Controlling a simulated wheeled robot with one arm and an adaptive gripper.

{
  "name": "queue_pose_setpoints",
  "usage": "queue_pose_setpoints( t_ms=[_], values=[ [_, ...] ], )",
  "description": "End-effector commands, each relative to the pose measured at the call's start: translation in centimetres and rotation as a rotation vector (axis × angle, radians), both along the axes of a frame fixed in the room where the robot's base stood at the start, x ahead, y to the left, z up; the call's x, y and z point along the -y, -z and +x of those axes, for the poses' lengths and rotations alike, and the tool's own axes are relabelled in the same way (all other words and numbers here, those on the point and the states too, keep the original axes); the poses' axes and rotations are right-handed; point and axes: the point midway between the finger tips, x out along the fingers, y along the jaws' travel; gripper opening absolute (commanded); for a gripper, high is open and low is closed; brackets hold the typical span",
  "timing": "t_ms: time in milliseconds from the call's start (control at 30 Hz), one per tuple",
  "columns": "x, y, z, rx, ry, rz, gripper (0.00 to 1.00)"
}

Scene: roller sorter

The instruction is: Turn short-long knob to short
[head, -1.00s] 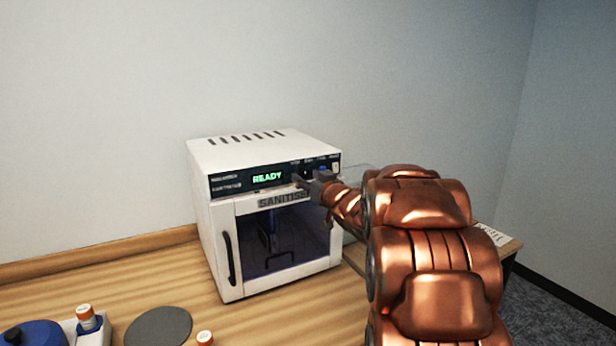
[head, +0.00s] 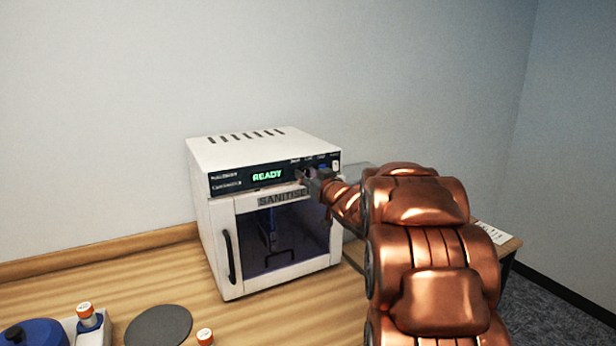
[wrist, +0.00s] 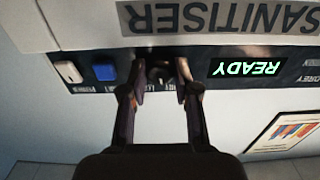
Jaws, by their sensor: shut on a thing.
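The white sanitiser (head: 215,235) stands on the wooden worktop, with a dark control strip along its top front. Its green display (head: 267,175) reads READY. My gripper (head: 306,180) is at the right part of that strip, just right of the display. In the wrist view, where the panel appears upside down, my gripper (wrist: 161,80) has one finger on each side of a small dark knob (wrist: 160,73) and is shut on it. The short and long marks and the knob's exact setting are too small or hidden to read.
Beside the knob in the wrist view are a blue button (wrist: 104,72) and a white switch (wrist: 68,72). The sanitiser's door has a black handle (head: 231,256). A grey disc (head: 158,325) and orange-capped bottles (head: 86,312) are at the front left.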

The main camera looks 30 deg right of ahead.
Motion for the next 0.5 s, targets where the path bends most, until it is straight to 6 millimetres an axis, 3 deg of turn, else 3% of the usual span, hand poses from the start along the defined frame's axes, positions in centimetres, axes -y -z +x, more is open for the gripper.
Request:
queue_pose_setpoints(
  t_ms=[300, 500],
  values=[
    [0.07, 0.26, -0.04, -0.023, 0.001, -0.29, 0.0],
    [0.02, -0.12, 0.0, -0.031, 0.0, -0.395, 0.0]
  ],
)
